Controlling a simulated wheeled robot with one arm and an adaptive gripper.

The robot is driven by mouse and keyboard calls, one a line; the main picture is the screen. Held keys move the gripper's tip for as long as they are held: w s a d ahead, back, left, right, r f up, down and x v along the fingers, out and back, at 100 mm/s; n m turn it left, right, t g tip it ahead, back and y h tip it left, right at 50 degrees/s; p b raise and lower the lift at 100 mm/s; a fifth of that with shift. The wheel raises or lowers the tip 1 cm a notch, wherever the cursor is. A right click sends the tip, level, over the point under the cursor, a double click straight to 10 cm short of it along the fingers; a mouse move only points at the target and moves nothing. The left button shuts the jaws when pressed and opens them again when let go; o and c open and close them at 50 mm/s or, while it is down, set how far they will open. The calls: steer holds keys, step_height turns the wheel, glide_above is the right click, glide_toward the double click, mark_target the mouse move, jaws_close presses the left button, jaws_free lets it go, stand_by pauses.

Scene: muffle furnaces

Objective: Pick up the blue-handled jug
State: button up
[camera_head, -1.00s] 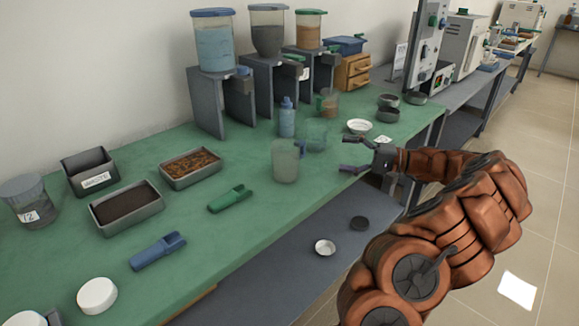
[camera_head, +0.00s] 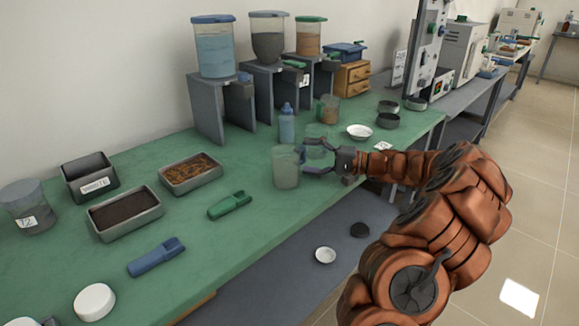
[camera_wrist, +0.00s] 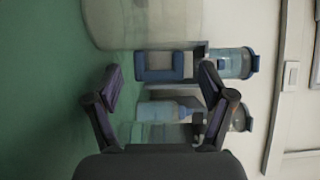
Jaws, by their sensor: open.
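The blue-handled jug (camera_head: 286,172) is a cloudy, translucent vessel standing upright on the green bench. Its blue handle (camera_wrist: 165,66) faces my gripper and shows in the wrist view below the jug's pale wall (camera_wrist: 140,22). My gripper (camera_head: 308,160) is open at the jug's right side, at about the height of the handle. In the wrist view the two fingertips of my gripper (camera_wrist: 162,78) flank the handle, one on each side. I cannot tell whether they touch it. In the head view the fingers partly hide the handle.
A green scoop (camera_head: 230,205) lies to the left. The bench's front edge runs below my arm.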

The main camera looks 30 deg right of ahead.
steer(key=shift+w+a, duration=0.5)
steer(key=shift+w, duration=0.05)
steer(key=shift+c, duration=0.2)
steer(key=c, duration=1.2)
steer(key=shift+o, duration=0.2)
